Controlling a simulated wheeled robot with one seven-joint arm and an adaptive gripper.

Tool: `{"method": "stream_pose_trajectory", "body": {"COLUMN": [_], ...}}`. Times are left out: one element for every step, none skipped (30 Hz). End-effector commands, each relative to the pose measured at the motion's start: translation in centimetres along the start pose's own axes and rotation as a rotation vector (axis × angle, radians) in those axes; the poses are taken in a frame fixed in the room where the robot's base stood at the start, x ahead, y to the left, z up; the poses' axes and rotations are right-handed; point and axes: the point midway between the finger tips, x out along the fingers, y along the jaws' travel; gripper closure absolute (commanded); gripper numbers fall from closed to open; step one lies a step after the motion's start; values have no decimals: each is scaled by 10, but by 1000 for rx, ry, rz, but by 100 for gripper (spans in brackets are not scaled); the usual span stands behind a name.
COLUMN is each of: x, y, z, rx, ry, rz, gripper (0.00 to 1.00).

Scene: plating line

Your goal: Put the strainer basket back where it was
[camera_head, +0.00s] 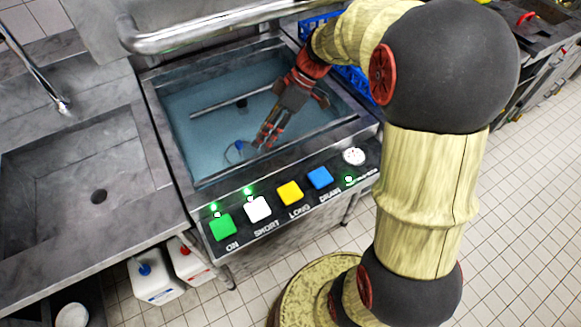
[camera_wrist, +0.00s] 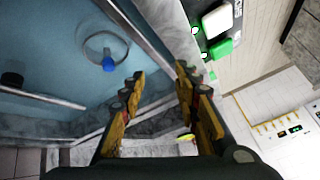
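The strainer basket appears to be the thin ring with a blue knob (camera_head: 238,147) in the blue water of the tank (camera_head: 200,150). Its ring and blue knob (camera_wrist: 108,64) also show in the upper left of the wrist view. How deep it sits is hard to tell. My gripper (camera_head: 264,143) reaches down over the tank, just right of the basket in the head view. In the wrist view my gripper (camera_wrist: 159,72) has its fingers apart with nothing between them. The blue knob lies outside the fingers, to their left.
A metal bar (camera_head: 215,102) crosses the tank near a dark round fitting (camera_head: 242,101). The front panel has green (camera_head: 222,227), white, yellow and blue buttons. An empty sink (camera_head: 80,165) is at left. A blue crate (camera_head: 352,78) stands behind my arm. Jugs (camera_head: 153,281) stand below.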

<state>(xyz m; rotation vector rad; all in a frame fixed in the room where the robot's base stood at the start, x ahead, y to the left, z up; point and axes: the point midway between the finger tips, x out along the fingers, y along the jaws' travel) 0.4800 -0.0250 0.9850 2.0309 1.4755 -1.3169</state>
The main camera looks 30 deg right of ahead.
Motion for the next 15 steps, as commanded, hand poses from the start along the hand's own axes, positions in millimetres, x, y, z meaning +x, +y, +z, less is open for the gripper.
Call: {"method": "stream_pose_trajectory", "body": {"x": [-5, -7, -10, -13, -15, -18, -21, -23, -27, -29, -32, -36, -39, -41, -45], "y": [-18, -27, -38, -48, -56, -68, -76, -85, -97, -106, -114, -126, -134, -142, -152], "z": [-6, -7, -8, -8, -8, -9, -8, -8, -6, -5, -3, -1, 1, 4, 7], "rx": [41, 74, 119, 152, 187, 232, 267, 300, 347, 381, 417, 465, 501, 537, 583], "ry": [-39, -62, -90, -110, -127, -147, -160, -171, -182, -187, -189, -186, -179, -169, -149], "rz": [28, 46, 74, 97, 122, 157, 186, 215, 260, 295, 333, 385, 426, 466, 518], "gripper": [68, 68, 68, 68, 68, 68, 68, 68, 68, 68, 68, 68, 68, 68, 68]}}
